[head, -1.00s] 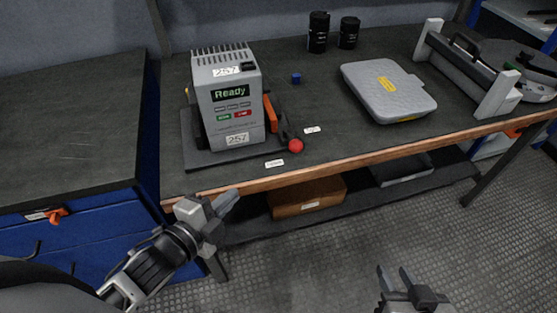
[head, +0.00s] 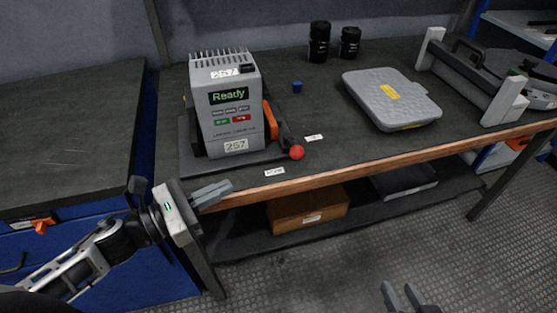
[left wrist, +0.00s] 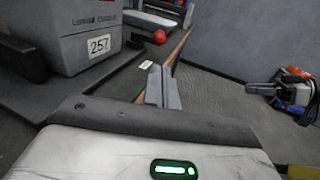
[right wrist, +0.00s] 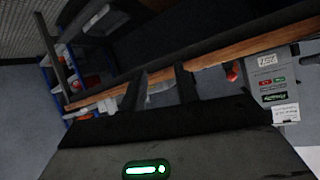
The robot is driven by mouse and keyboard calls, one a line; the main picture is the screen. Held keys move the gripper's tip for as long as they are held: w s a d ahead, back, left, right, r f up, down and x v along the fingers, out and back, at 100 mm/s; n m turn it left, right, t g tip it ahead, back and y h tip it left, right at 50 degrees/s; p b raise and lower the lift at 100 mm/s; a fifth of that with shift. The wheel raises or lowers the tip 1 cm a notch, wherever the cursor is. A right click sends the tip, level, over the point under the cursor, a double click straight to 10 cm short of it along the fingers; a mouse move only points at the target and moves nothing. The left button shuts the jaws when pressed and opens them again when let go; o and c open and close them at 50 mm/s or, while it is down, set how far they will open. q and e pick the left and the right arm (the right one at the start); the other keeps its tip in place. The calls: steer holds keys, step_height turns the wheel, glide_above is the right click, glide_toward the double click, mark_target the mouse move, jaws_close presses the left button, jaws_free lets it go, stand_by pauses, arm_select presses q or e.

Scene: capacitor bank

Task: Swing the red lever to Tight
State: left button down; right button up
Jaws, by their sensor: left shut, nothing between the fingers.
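The red lever shows as a red ball knob (head: 297,153) on a dark arm at the right side of the grey machine (head: 229,118), whose screen reads "Ready". The knob stands near the table's front edge, between two small white labels (head: 274,172), (head: 313,138) too small to read. It also shows in the left wrist view (left wrist: 159,37) and right wrist view (right wrist: 232,72). My left gripper (head: 228,187) is shut and empty at the table's front edge, left of the knob and apart from it. My right gripper (head: 402,293) is open and empty, low in front of the table.
A grey case (head: 391,99), two black cylinders (head: 319,42), (head: 349,43) and a small blue cube (head: 297,86) sit on the table. A brown box (head: 308,209) is on the shelf below. A blue cabinet (head: 100,250) stands left. The wooden table edge (head: 370,165) runs in front.

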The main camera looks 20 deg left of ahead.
mark_target(292, 156)
arm_select(q)
steer(key=p+x, duration=0.1)
steer(key=x, duration=1.2)
steer(key=shift+w+d, duration=0.2)
steer(key=shift+w, duration=0.05)
arm_select(e)
steer(key=shift+r, duration=0.1)
arm_select(q)
steer(key=shift+d, duration=0.15)
